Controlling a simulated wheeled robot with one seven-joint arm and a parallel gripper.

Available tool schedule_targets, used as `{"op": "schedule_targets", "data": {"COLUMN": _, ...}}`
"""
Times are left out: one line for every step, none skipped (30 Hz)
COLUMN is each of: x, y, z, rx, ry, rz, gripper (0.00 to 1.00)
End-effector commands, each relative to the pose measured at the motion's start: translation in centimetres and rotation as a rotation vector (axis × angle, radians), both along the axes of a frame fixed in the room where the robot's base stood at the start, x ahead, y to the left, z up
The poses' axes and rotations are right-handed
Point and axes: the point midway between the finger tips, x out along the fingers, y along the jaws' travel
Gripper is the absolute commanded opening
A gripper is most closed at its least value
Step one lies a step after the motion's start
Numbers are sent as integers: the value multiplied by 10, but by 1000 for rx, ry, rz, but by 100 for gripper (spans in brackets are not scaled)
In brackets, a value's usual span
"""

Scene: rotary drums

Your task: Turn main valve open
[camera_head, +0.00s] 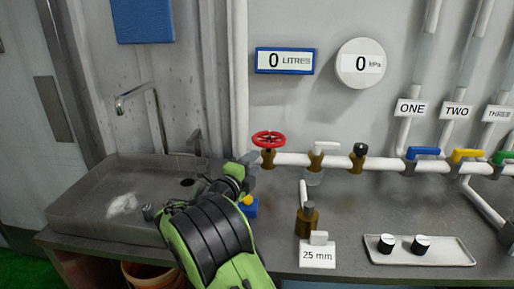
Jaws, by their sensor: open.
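A red round handwheel (269,139) sits on top of a brass valve body (268,158) at the left end of a white horizontal pipe. No label on it shows, so I cannot tell by name whether it is the main valve. My green and black arm reaches up from the bottom of the view. My gripper (247,163) is just left of and below the red wheel, apparently apart from it. It is small and partly hidden by my own arm, and nothing shows held in it.
The white pipe (335,160) carries a white-handled valve (325,145) and blue (423,152), yellow (468,154) and green levers. Gauges (285,61) and (361,64) read 0. A sink (100,200) is left. A brass fitting (307,220) and a tray (420,255) stand on the counter.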

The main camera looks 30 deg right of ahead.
Motion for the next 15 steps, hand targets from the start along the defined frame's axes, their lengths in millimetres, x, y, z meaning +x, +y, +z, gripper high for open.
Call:
{"op": "schedule_targets", "data": {"x": 1, "y": -5, "z": 2, "rx": -1, "ry": -3, "rz": -5, "gripper": 45}}
{"op": "schedule_targets", "data": {"x": 3, "y": -9, "z": 2, "rx": -1, "ry": -2, "rz": -7, "gripper": 45}}
{"op": "schedule_targets", "data": {"x": 6, "y": -15, "z": 2, "rx": 0, "ry": 0, "rz": -6, "gripper": 45}}
{"op": "schedule_targets", "data": {"x": 9, "y": -20, "z": 3, "rx": -1, "ry": -2, "rz": -8, "gripper": 45}}
{"op": "schedule_targets", "data": {"x": 12, "y": -27, "z": 4, "rx": -1, "ry": -2, "rz": -7, "gripper": 45}}
{"op": "schedule_targets", "data": {"x": 17, "y": -35, "z": 3, "rx": -1, "ry": -1, "rz": -9, "gripper": 45}}
{"op": "schedule_targets", "data": {"x": 21, "y": -42, "z": 4, "rx": 0, "ry": -1, "rz": -8, "gripper": 45}}
{"op": "schedule_targets", "data": {"x": 25, "y": -49, "z": 4, "rx": 0, "ry": 0, "rz": -7, "gripper": 45}}
{"op": "schedule_targets", "data": {"x": 31, "y": -57, "z": 3, "rx": 0, "ry": 0, "rz": -6, "gripper": 45}}
{"op": "schedule_targets", "data": {"x": 35, "y": -64, "z": 4, "rx": -1, "ry": -1, "rz": -7, "gripper": 45}}
{"op": "schedule_targets", "data": {"x": 38, "y": -70, "z": 4, "rx": -1, "ry": -1, "rz": -6, "gripper": 45}}
{"op": "schedule_targets", "data": {"x": 44, "y": -79, "z": 4, "rx": -1, "ry": -1, "rz": -6, "gripper": 45}}
{"op": "schedule_targets", "data": {"x": 47, "y": -86, "z": 4, "rx": -1, "ry": 0, "rz": -6, "gripper": 45}}
{"op": "schedule_targets", "data": {"x": 51, "y": -92, "z": 4, "rx": -1, "ry": 0, "rz": -6, "gripper": 45}}
{"op": "schedule_targets", "data": {"x": 56, "y": -100, "z": 3, "rx": -1, "ry": 1, "rz": -5, "gripper": 45}}
